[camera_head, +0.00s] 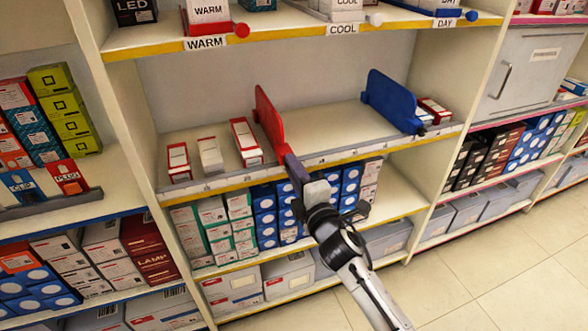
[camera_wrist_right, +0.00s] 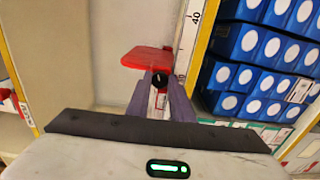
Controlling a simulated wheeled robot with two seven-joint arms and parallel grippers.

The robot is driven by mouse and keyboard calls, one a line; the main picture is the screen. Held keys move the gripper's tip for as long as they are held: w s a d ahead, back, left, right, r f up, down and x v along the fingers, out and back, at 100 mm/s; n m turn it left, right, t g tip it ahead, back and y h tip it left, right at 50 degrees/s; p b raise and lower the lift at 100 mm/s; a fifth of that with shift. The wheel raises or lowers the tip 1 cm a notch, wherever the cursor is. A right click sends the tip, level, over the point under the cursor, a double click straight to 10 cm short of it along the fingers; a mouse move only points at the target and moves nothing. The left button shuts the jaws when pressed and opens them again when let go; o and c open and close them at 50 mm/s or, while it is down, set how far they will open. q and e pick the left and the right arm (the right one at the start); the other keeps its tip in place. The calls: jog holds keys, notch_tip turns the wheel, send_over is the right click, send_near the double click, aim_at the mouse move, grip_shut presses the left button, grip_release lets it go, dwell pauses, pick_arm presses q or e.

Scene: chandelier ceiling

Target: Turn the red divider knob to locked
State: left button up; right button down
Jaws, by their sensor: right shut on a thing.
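The red divider (camera_head: 268,120) stands upright on the middle shelf, its front end at the shelf's front edge. It also shows in the right wrist view (camera_wrist_right: 146,57). My right gripper (camera_head: 291,163) reaches up to that front end from below right, and its fingers are closed there. In the right wrist view, the fingertips (camera_wrist_right: 159,82) are on either side of a small dark part with a light line, the divider's knob (camera_wrist_right: 160,79). The fingers hide the knob in the head view. I cannot tell whether it is locked. My left gripper is not in view.
A blue divider (camera_head: 392,102) stands farther right on the same shelf, with bare shelf between them. Several white-and-red boxes (camera_head: 245,142) stand left of the red divider. The shelf below holds blue boxes (camera_head: 264,215). A shelf with price labels (camera_head: 341,28) hangs above.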

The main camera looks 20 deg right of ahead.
jog(key=shift+f+m, duration=0.1)
jog(key=shift+m, duration=2.1)
jog(key=c, duration=1.6)
grip_release()
jog(key=shift+o, duration=0.2)
jog(key=s, duration=1)
jog(key=shift+s+d+p, duration=0.15)
jog(key=shift+s+p, duration=0.05)
jog(key=shift+p, duration=0.2)
jog(key=s+a+f+m+g+y, duration=0.2)
jog(key=s+f+m+g, duration=0.7)
jog(key=s+f, duration=1.4)
jog(key=a+m, duration=0.1)
jog(key=m, duration=0.2)
jog(key=shift+s+a+f, duration=0.25)
jog(key=shift+s+f, duration=0.15)
